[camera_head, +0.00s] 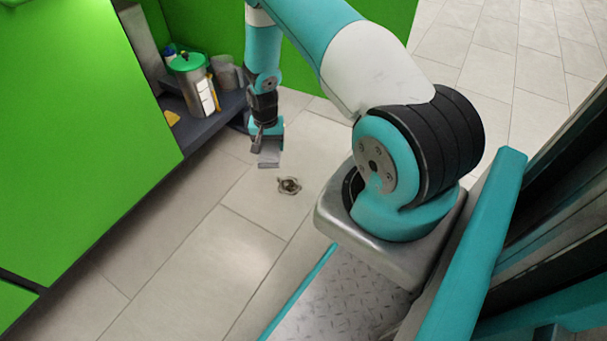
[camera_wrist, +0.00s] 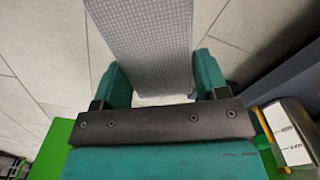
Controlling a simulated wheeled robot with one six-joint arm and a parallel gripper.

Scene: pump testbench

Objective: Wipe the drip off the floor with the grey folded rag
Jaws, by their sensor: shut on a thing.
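My gripper (camera_head: 266,134) is shut on the grey folded rag (camera_head: 269,158), which hangs below the jaws over the floor. In the wrist view the rag (camera_wrist: 150,45) is a pale grey textured strip between the two teal fingers of my gripper (camera_wrist: 158,80). The drip (camera_head: 289,185) is a small dark, shiny patch on the tiles, just below and right of the rag in the head view. The rag appears apart from it; its exact height above the floor is hard to tell. The drip does not show in the wrist view.
A green cabinet (camera_head: 85,90) stands at the left. Its open dark shelf (camera_head: 205,122) holds a metal canister with a green lid (camera_head: 190,80) and other small items, close left of my gripper. Bare floor tiles (camera_head: 215,255) lie around the drip.

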